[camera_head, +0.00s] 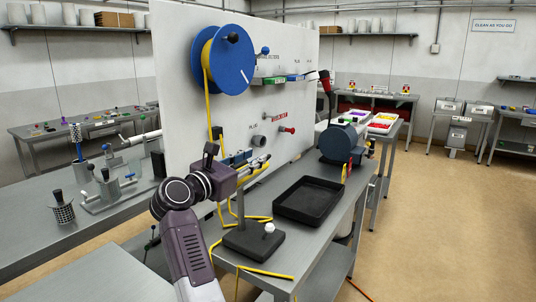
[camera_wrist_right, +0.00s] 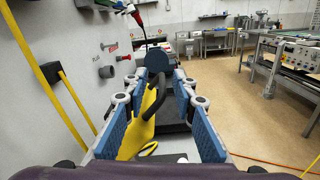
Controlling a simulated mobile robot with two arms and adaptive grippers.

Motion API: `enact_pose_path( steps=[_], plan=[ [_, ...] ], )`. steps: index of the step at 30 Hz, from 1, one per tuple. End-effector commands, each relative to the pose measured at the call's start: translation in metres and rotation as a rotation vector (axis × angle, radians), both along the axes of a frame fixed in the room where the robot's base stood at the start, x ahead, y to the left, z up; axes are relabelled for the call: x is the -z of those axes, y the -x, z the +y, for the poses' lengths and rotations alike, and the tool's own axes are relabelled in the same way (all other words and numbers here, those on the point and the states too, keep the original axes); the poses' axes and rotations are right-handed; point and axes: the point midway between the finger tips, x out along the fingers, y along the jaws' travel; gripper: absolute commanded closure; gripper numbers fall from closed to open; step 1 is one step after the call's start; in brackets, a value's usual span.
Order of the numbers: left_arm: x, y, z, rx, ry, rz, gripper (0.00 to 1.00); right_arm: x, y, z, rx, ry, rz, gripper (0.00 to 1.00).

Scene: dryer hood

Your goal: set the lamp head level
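My right gripper (camera_head: 262,162) is beside the white panel, above the near end of the workbench. In the right wrist view its two blue-padded fingers (camera_wrist_right: 168,78) are spread apart. A yellow piece with a curved dark handle (camera_wrist_right: 156,98) shows between them; I cannot tell whether the fingers touch it or whether it is the lamp head. In the head view, a grey post rises from a dark base (camera_head: 240,242) under my right gripper. Whatever sits at the post's top is hidden by my wrist and fingers, so its tilt cannot be read. My left gripper is not in view.
A blue reel (camera_head: 236,72) on the white panel (camera_head: 178,100) feeds a yellow cable down to the bench. A black tray (camera_head: 309,203) and a blue cylindrical machine (camera_head: 341,143) stand farther along the bench. Open floor (camera_head: 430,220) lies to the right.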

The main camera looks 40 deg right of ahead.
Motion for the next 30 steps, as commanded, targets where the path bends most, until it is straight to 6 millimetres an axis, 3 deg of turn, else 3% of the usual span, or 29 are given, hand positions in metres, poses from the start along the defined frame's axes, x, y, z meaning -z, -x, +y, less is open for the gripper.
enact_pose_path(
  steps=[2,9,15,26,30],
  plan=[
    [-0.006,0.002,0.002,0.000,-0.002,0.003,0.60,0.018,0.000,-0.001,0.001,0.003,0.007,0.75],
    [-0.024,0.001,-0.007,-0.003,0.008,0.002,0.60,0.015,-0.017,-0.045,0.003,0.003,0.001,0.75],
    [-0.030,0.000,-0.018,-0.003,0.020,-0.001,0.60,0.016,-0.027,-0.065,0.001,0.001,0.000,0.75],
    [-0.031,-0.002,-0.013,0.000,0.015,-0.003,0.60,0.018,-0.029,-0.070,0.001,-0.001,-0.001,0.75],
    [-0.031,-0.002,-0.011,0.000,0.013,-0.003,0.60,0.018,-0.029,-0.070,0.001,-0.001,-0.001,0.88]
  ],
)
